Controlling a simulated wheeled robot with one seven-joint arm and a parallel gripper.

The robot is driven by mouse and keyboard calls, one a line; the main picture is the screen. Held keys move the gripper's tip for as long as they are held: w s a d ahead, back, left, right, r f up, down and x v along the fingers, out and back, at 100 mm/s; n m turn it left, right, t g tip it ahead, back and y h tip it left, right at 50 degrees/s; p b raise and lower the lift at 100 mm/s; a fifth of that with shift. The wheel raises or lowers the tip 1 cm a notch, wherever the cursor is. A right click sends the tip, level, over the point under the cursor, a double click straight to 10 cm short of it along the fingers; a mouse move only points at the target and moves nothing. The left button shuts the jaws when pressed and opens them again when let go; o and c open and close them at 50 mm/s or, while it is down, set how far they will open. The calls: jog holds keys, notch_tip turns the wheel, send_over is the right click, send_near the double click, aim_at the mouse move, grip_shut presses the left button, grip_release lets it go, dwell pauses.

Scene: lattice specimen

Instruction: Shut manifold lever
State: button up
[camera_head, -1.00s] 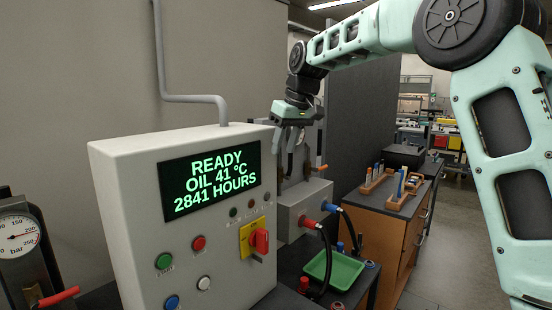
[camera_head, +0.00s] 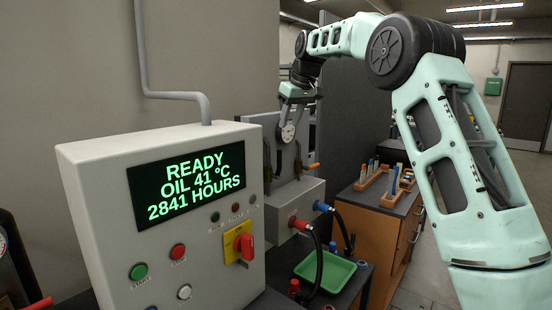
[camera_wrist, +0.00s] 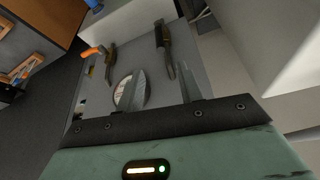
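The manifold block (camera_head: 292,205) is a light grey box with red and blue hose fittings, behind the control cabinet. A lever with an orange grip (camera_head: 313,166) stands out at its upper right; the orange grip (camera_wrist: 93,50) is at the upper left in the wrist view. My gripper (camera_head: 290,122) points down above the manifold, in front of a round gauge. In the wrist view, my gripper (camera_wrist: 162,67) has its two fingers apart with nothing between them. The orange grip lies outside the fingers, to their left. The left finger partly covers the gauge (camera_wrist: 125,92).
Two dark upright parts (camera_wrist: 110,60) (camera_wrist: 164,38) stand near the fingers. The control cabinet (camera_head: 100,190) with a lit display is in front at left. A green tray (camera_head: 325,268) and hoses are below. A wooden bench (camera_head: 380,225) with racks stands right.

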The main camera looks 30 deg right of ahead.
aim_at(278, 166)
jog(key=p+x, duration=0.3)
jog(key=x, duration=1.1)
jog(key=shift+w+f, duration=0.2)
jog(key=shift+f, duration=0.15)
jog(key=shift+a, duration=0.1)
grip_shut()
